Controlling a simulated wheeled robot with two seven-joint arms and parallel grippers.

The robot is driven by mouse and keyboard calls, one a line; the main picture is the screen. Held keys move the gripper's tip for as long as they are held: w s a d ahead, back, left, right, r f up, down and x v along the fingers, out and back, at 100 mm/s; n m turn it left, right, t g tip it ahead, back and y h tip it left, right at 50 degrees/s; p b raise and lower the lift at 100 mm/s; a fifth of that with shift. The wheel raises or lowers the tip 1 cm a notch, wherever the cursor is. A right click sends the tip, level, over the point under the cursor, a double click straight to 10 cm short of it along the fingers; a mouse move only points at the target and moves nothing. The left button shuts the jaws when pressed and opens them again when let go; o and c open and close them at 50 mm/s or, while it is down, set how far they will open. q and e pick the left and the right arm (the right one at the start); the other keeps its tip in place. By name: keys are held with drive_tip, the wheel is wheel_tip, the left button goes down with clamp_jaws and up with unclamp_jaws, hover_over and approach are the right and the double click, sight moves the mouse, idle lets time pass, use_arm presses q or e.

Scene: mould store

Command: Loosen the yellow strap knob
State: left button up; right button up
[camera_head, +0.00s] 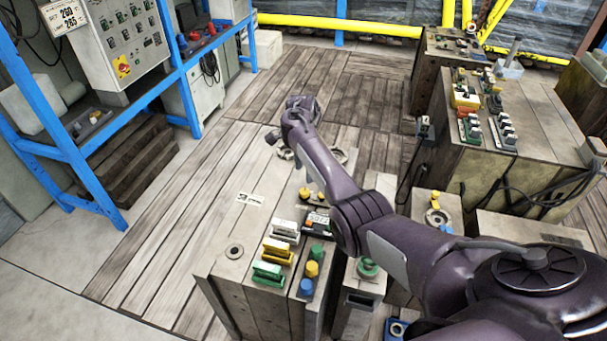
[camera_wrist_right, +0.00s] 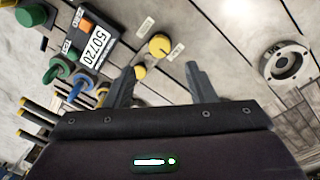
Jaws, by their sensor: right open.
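In the wrist view, a round yellow knob (camera_wrist_right: 159,46) stands on the grey block top between two small labels, too small to read. A smaller yellow knob (camera_wrist_right: 140,72) is close to the left finger. I cannot tell which is the strap knob. Yellow knobs also show in the head view (camera_head: 305,192), left of my forearm. My right gripper (camera_wrist_right: 160,68) is open, with nothing between its fingers. The larger knob appears just beyond the gap. I cannot tell whether the left finger touches the smaller one. My left gripper is out of view.
A numbered counter (camera_wrist_right: 92,43) and green and blue knobs are left of the fingers. A round metal ring (camera_wrist_right: 286,63) lies to the right. Yellow and green blocks (camera_head: 277,252) crowd the block's near end. A blue-framed rack (camera_head: 80,170) stands at left.

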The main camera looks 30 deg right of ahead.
sight(304, 191)
drive_tip(key=shift+w+f, duration=0.2)
drive_tip(key=shift+f, duration=0.1)
drive_tip(key=f, duration=0.5)
drive_tip(key=shift+s+a+f+b, duration=0.15)
drive_tip(key=shift+s+f+b, duration=0.2)
drive_tip(key=shift+s+f, duration=0.05)
drive_tip(key=shift+f, duration=0.55)
drive_tip(key=c, duration=0.7)
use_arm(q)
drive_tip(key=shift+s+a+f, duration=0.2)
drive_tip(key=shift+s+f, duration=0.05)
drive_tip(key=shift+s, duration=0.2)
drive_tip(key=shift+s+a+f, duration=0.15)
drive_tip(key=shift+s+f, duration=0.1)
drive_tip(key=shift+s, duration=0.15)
use_arm(e)
drive_tip(key=shift+c, duration=1.3)
